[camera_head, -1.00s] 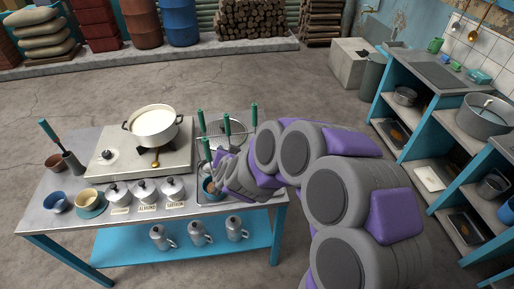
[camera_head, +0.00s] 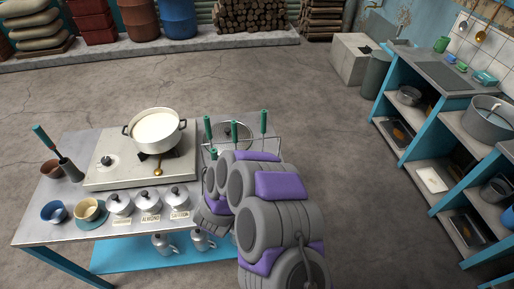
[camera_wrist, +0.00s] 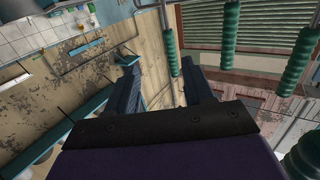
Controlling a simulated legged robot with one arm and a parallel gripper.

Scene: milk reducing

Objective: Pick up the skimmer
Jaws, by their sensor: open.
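Several green-handled utensils stand by the wire rack at the right end of the table, including a left one (camera_head: 208,128), a middle one (camera_head: 234,133) and a right one (camera_head: 263,122). I cannot tell which is the skimmer, as their working ends are hidden. In the wrist view my gripper (camera_wrist: 161,68) is open and empty, with two dark fingers apart. One green handle (camera_wrist: 171,40) shows in line with the gap between the fingertips, nearer the right finger. Other handles (camera_wrist: 230,35) (camera_wrist: 297,62) show to its right.
A white pot (camera_head: 158,130) of milk sits on the stove, left of the rack. Lidded pots (camera_head: 150,201), a yellow cup (camera_head: 88,208) and a blue bowl (camera_head: 54,212) line the table's front. Shelves (camera_head: 440,110) stand at right. Floor between is clear.

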